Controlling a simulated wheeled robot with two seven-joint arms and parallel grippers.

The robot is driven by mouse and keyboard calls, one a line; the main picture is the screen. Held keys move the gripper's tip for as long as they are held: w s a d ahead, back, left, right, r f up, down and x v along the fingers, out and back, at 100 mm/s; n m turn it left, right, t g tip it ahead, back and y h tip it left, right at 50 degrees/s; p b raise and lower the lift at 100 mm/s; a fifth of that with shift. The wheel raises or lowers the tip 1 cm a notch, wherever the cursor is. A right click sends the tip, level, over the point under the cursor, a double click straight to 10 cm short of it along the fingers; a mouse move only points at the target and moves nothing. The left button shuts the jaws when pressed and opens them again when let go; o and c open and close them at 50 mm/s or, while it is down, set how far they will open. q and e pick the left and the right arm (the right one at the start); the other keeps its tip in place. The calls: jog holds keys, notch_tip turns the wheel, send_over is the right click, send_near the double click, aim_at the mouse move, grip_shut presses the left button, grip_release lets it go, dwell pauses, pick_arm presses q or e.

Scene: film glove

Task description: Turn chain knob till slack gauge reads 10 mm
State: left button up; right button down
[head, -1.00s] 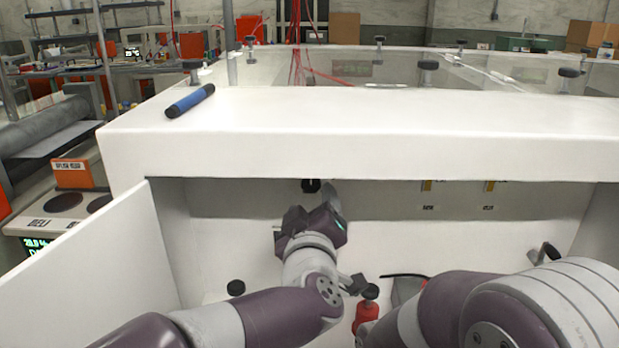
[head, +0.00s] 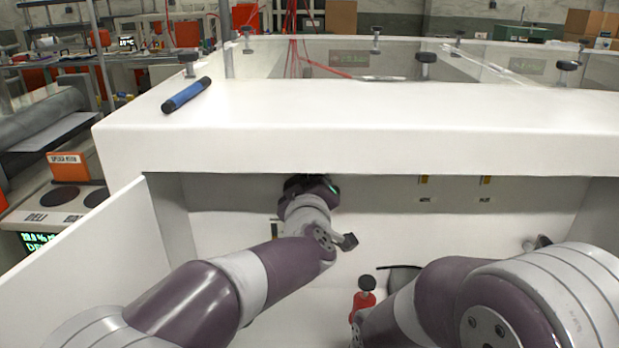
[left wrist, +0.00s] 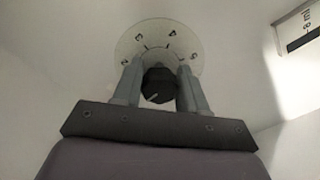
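A black knob (left wrist: 158,86) with a light pointer line sits in front of a round pale dial (left wrist: 168,38) with dark marks in the left wrist view. The pointer line slants to the lower left. My left gripper (left wrist: 159,80) has one finger on each side of the knob, very close to it; firm contact is not clear. In the head view my left gripper (head: 308,186) reaches up under the white ledge, and it hides the knob. I cannot make out a slack gauge reading. My right arm bends in at the lower right; its gripper is not visible.
A thick white ledge (head: 350,128) overhangs the recess. A white side panel (head: 110,255) stands at the left. A red object with a black top (head: 364,293) stands low between my arms. A blue cylinder (head: 186,95) lies on the ledge.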

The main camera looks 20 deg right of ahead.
pick_arm(q)
jog(key=shift+r+m+p, duration=0.15)
jog(key=shift+m+p, duration=0.35)
jog(key=shift+p, duration=0.35)
jog(key=m+p, duration=0.8)
jog(key=p, duration=0.1)
jog(key=m+p, duration=0.4)
jog(key=p, duration=0.1)
jog(key=shift+a, duration=0.25)
jog(key=shift+m+p, duration=0.95)
jog(key=shift+m, duration=0.05)
jog(key=m+p, duration=0.2)
jog(key=m, duration=0.1)
jog(key=shift+m+p, duration=0.4)
jog(key=m+p, duration=0.2)
jog(key=m, duration=0.1)
jog(key=shift+a, duration=0.1)
jog(key=m+p, duration=0.2)
jog(key=m, duration=0.2)
jog(key=shift+m+p, duration=0.95)
jog(key=shift+m, duration=0.95)
